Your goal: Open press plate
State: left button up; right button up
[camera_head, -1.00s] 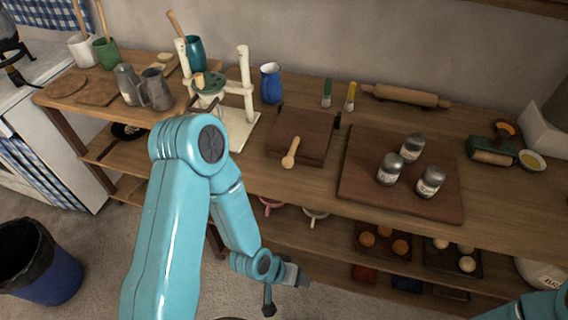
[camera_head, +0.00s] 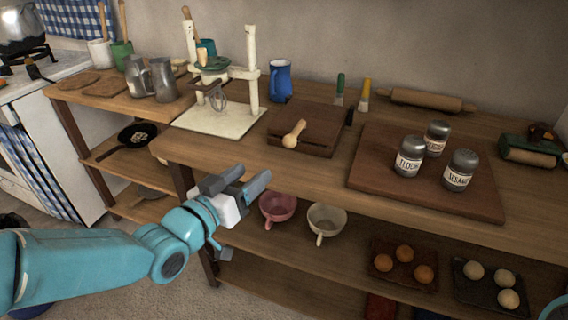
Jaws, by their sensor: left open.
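The press is a dark wooden block (camera_head: 318,124) on the counter, with a flat top plate lying level on it, apparently closed. A pale wooden handle (camera_head: 294,133) with a round knob sticks out from its front. My left gripper (camera_head: 249,179) is open and empty. It is in front of the counter's front edge, to the lower left of the press, and apart from it. My right gripper is out of view; only a bit of teal shows at the lower right corner.
A white stand mixer (camera_head: 221,121) and a blue jug (camera_head: 280,81) stand left of and behind the press. A board (camera_head: 459,193) with three shakers lies to its right.

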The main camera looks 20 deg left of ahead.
aim_at(286, 144)
pick_arm(q)
jog(key=shift+t, duration=0.3)
jog(key=x, duration=1)
jog(key=f+x, duration=0.1)
jog(key=x, duration=0.5)
jog(key=shift+w+a+b, duration=0.1)
jog(key=shift+a+b, duration=0.05)
jog(key=shift+b, duration=0.15)
